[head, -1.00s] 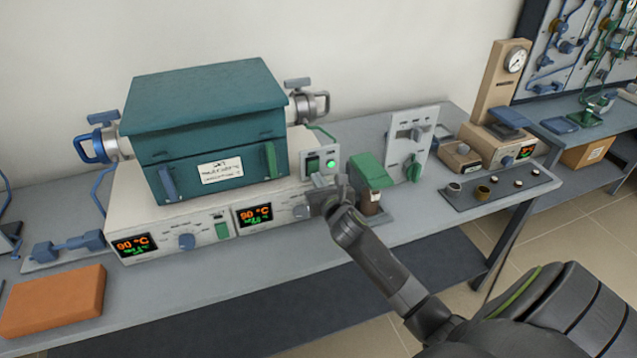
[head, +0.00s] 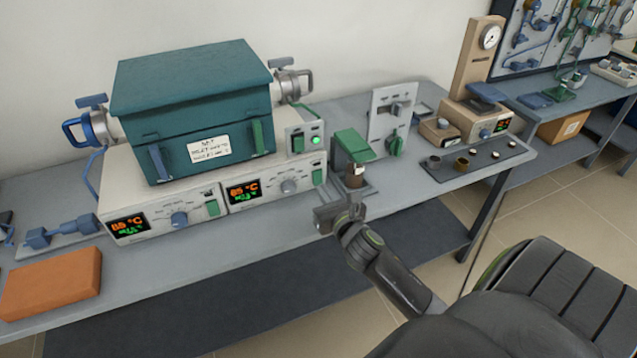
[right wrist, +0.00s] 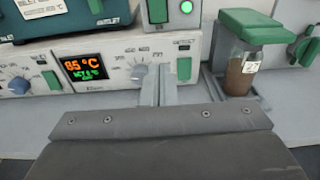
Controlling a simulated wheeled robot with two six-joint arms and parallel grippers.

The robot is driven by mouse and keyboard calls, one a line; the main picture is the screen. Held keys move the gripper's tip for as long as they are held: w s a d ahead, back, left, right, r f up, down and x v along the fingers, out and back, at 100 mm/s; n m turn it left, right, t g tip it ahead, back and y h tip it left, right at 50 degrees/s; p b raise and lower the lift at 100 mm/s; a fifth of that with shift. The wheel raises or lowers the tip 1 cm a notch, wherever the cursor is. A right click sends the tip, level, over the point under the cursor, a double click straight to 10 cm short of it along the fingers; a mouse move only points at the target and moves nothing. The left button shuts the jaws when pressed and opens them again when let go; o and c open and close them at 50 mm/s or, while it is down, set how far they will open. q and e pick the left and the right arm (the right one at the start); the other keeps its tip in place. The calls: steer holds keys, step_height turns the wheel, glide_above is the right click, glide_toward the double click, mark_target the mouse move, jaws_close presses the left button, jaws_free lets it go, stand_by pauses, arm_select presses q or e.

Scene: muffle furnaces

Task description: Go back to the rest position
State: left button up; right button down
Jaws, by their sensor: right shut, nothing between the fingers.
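My right gripper (head: 338,212) is shut and empty in front of the bench's front edge, below the right control panel of the furnace. In the right wrist view its fingers (right wrist: 157,88) are together, pointing at the panel and apart from any object. The teal muffle furnace (head: 195,110) sits on a white control base (head: 180,215) with its lid down. The two displays on the base read about 85 °C. A green lamp (head: 316,140) is lit on the switch box. My left gripper is not in view.
A green-topped stand with a brown jar (head: 355,176) is just right of my right gripper. An orange brick (head: 50,283) lies at the bench's left front. A dark tray with small crucibles (head: 480,162) lies at the right. Open floor lies in front of the bench.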

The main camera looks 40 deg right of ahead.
steer(key=shift+s+f, duration=0.1)
steer(key=shift+s, duration=0.15)
stand_by(0.5)
